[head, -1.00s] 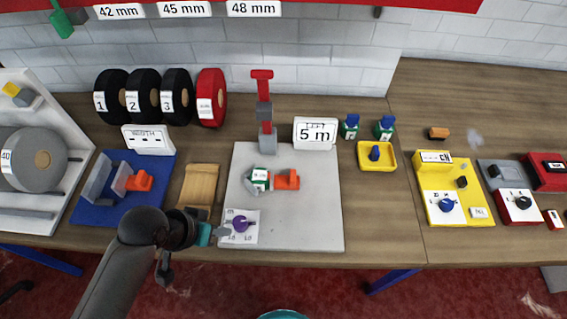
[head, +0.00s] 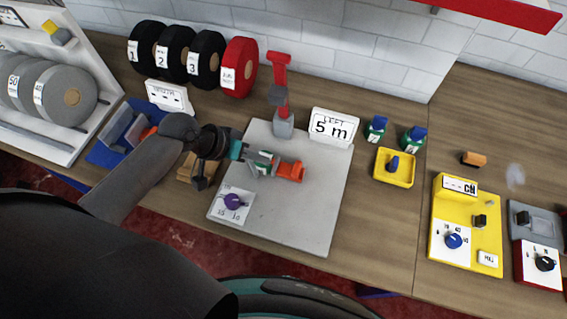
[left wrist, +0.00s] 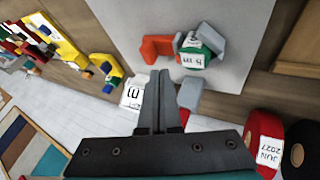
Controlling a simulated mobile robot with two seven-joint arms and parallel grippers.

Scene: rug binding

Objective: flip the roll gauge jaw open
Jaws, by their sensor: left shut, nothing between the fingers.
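On the grey plate (head: 305,215) stands a red and grey upright post (head: 280,75), with a white sign reading 5 m (head: 333,127) beside it. A small green and white piece with grey sides (left wrist: 200,50) and an orange block (head: 291,171) lie on the plate. I cannot tell for certain which part is the roll gauge jaw. My right gripper is not in view.
A white card with a purple knob (head: 233,201) is on the plate's near left corner. Black rolls and a red roll (head: 238,67) stand behind. A blue fixture (head: 110,150) is left; a yellow tray (head: 394,168) and yellow device (head: 465,225) are right. Bare table lies between.

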